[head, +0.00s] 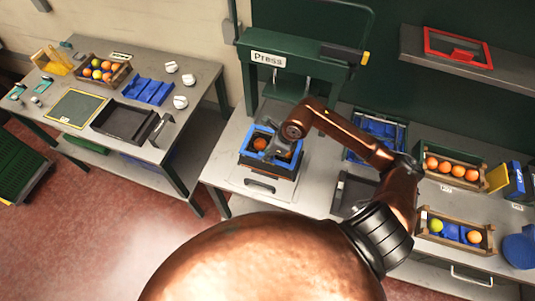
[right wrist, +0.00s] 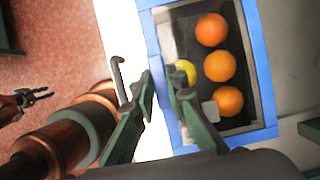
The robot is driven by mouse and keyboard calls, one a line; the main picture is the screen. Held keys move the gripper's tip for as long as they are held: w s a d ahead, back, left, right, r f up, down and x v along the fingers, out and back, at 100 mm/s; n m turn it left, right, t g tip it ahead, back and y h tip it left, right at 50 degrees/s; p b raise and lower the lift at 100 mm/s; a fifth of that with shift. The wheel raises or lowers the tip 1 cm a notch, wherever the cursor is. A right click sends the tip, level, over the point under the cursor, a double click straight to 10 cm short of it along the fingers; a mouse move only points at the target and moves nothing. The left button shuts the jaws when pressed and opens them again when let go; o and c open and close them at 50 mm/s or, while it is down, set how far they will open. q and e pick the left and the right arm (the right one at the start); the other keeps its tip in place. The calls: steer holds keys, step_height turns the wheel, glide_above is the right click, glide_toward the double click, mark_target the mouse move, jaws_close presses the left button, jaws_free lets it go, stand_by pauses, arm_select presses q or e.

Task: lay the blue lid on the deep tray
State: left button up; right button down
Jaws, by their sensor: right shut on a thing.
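The blue lid (head: 247,150) is an open rectangular frame over the dark deep tray (head: 268,171) at the front of the press. It also shows in the right wrist view (right wrist: 265,75), with several fruits visible through it inside the tray (right wrist: 243,118). My right gripper (head: 282,152) is over the lid's right side in the head view. In the right wrist view its fingers (right wrist: 160,88) are shut on the lid's edge. I cannot tell whether the lid touches the tray all round. My left gripper (right wrist: 40,96) shows small at the left of the right wrist view, fingers apart and empty.
The press (head: 300,62) stands right behind the tray. Fruit crates (head: 440,183) and a blue-filled crate (head: 375,135) are on the right of the bench. A separate table (head: 205,85) at the left holds a dark tray (head: 122,128) and a fruit crate. Red floor lies between them.

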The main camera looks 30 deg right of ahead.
steer(key=shift+a, duration=0.1)
arm_select(q)
steer(key=shift+s+f, duration=0.2)
steer(key=shift+s, duration=0.3)
arm_select(e)
steer(key=shift+s, duration=0.1)
arm_select(q)
steer(key=shift+w, duration=0.1)
arm_select(e)
steer(key=shift+r, duration=0.1)
steer(key=c, duration=1.8)
jaws_free()
steer(key=shift+c, duration=0.2)
arm_select(q)
steer(key=shift+w, duration=0.65)
steer(key=shift+s+r, duration=0.1)
arm_select(e)
steer(key=shift+r, duration=0.1)
